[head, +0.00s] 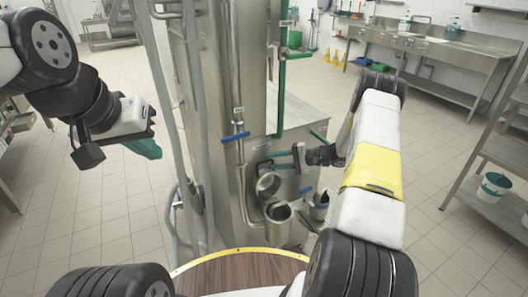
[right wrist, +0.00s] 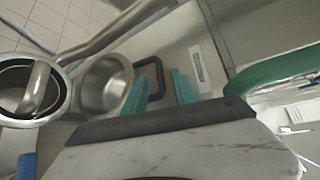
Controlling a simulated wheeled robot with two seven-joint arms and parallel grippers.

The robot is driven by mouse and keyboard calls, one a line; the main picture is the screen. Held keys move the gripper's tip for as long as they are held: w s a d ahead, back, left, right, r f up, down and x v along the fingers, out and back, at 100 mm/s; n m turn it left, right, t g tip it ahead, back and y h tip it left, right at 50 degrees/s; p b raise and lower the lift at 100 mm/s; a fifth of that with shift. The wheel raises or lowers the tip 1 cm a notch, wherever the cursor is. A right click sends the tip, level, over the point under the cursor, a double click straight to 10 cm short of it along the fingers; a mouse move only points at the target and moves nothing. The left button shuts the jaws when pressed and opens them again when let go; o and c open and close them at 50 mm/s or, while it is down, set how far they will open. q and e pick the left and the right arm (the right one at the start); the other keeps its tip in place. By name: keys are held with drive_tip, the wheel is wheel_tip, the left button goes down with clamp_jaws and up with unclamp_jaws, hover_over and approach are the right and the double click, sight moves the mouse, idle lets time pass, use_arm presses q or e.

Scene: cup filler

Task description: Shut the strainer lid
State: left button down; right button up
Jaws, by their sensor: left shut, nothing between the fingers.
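The strainer (head: 279,213) is an open metal cup on the front of the steel machine. Its round, hollow metal lid (head: 268,185) stands raised above it, tilted open. In the right wrist view the lid (right wrist: 104,87) lies just left of the teal fingers, and a black square loop (right wrist: 151,62), apparently its handle, shows beyond and between the fingertips. My right gripper (head: 277,160) is open just above the lid; it also shows in the right wrist view (right wrist: 160,82). I cannot tell whether it touches the loop. My left gripper (head: 146,148) is shut and empty, far left of the machine.
Vertical pipes (head: 175,90) and a blue valve handle (head: 235,137) stand to the left. A wooden round top (head: 240,272) is in front. Tiled floor (head: 120,215) is free at left.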

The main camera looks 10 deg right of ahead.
drive_tip(key=shift+w+a+f, duration=0.15)
drive_tip(key=shift+w+a, duration=0.05)
drive_tip(key=shift+a, duration=0.45)
clamp_jaws()
idle(1.0)
